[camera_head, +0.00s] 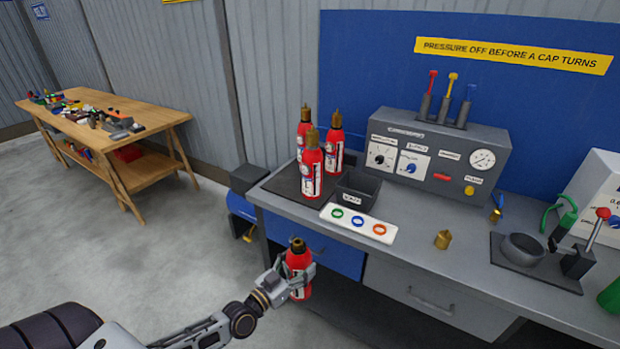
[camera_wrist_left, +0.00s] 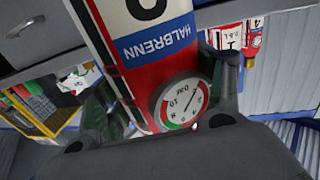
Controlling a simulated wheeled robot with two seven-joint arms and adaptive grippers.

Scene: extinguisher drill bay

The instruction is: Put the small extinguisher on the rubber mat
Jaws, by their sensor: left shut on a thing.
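My left gripper (camera_head: 298,278) is shut on a small red extinguisher (camera_head: 299,262) with a brass top. It holds the extinguisher upright in front of the bench, lower than the bench top. In the left wrist view the held extinguisher (camera_wrist_left: 135,50) shows its label and a round gauge between the fingers. The dark rubber mat (camera_head: 281,183) lies on the left end of the bench top. Three similar red extinguishers (camera_head: 312,172) stand upright on it. They hide part of the mat. My right gripper is not in view.
A dark bin (camera_head: 356,191) stands right beside the extinguishers. A white card with coloured rings (camera_head: 358,222) lies at the front edge. A grey gauge panel (camera_head: 435,155) stands behind. A brass cap (camera_head: 443,239) and a dark cup fixture (camera_head: 522,249) are farther right.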

